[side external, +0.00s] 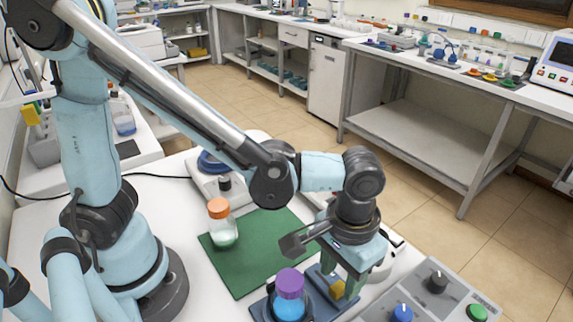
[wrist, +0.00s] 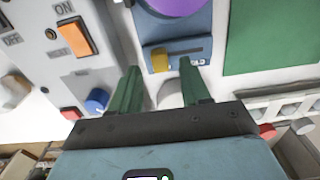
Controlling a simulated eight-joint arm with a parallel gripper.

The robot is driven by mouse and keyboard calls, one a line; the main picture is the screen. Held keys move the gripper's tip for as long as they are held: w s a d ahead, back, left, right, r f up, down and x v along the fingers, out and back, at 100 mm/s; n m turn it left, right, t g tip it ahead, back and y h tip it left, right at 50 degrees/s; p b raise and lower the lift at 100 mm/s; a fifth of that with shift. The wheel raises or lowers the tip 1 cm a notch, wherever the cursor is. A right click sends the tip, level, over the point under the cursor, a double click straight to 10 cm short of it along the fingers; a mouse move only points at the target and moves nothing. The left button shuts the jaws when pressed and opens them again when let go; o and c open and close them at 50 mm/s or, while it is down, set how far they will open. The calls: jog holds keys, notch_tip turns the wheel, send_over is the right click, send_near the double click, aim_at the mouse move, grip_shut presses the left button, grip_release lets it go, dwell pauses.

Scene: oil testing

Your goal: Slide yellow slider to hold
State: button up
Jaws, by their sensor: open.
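The yellow slider (wrist: 160,60) sits at the left end of a dark slot in a blue device (wrist: 200,22) in the wrist view. Lettering at the slot's right end is partly legible. In the side view the yellow slider (side external: 338,289) is on the blue device (side external: 322,283), below my gripper. My gripper (wrist: 158,78) is open, its two green fingers apart with the slider between their lines of reach in the wrist view. In the side view my gripper (side external: 342,282) points down at the slider. Whether the fingers touch it I cannot tell.
A purple-capped bottle with blue liquid (side external: 289,295) stands beside the slider. A grey control panel (side external: 425,300) with knobs and a green button is to the right. A green mat (side external: 250,262) carries an orange-capped bottle (side external: 222,225). An orange ON switch (wrist: 76,38) shows in the wrist view.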

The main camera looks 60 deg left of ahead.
aim_at(338, 290)
jog(key=shift+f, duration=1.25)
grip_shut()
